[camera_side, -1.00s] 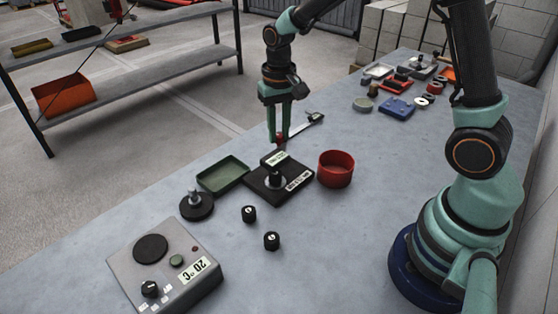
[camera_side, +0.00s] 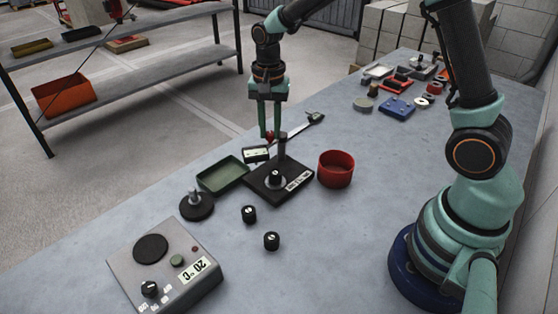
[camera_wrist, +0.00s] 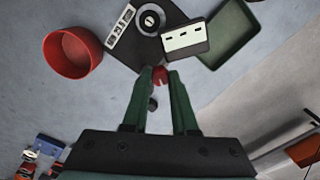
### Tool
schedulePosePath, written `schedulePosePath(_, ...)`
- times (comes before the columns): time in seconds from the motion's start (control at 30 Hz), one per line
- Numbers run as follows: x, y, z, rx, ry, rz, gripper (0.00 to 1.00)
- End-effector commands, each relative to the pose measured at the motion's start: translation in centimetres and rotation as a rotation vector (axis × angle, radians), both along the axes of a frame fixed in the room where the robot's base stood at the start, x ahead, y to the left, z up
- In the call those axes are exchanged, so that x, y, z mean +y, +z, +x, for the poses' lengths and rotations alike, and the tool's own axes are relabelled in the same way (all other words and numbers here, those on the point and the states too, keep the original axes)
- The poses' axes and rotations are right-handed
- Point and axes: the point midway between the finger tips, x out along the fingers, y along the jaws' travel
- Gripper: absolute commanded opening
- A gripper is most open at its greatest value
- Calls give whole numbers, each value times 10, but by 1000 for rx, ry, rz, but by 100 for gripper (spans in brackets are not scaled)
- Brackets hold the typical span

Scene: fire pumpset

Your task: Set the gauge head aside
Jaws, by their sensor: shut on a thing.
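The gauge head (camera_side: 256,154) is a small dark box with a pale face, beside the upright post (camera_side: 283,145) of the black gauge stand (camera_side: 262,190). My gripper (camera_side: 268,135) points down with its fingers shut on a red part at the gauge head's back. In the wrist view, my fingertips (camera_wrist: 160,76) close around this red part, and the gauge head (camera_wrist: 185,38) shows just beyond it. The head appears clear of the post, near the right corner of the green tray (camera_side: 222,188). Its height above the table is hard to tell.
A red round bowl (camera_side: 336,169) stands right of the stand. Two black knobs (camera_side: 249,214) and a black round weight (camera_side: 196,206) lie in front, with a grey 20 °C unit (camera_side: 165,265) nearer. A long tool (camera_side: 302,130) lies behind.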

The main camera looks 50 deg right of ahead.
Motion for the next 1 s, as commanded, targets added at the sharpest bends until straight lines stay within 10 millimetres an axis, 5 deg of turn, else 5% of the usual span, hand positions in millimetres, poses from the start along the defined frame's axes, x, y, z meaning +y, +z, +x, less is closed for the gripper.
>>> schedulePosePath(0.6, -7, 2, 24, -7, -570, 1, 0)
schedulePosePath(1.0, -13, 3, 31, -6, -790, 2, 0)
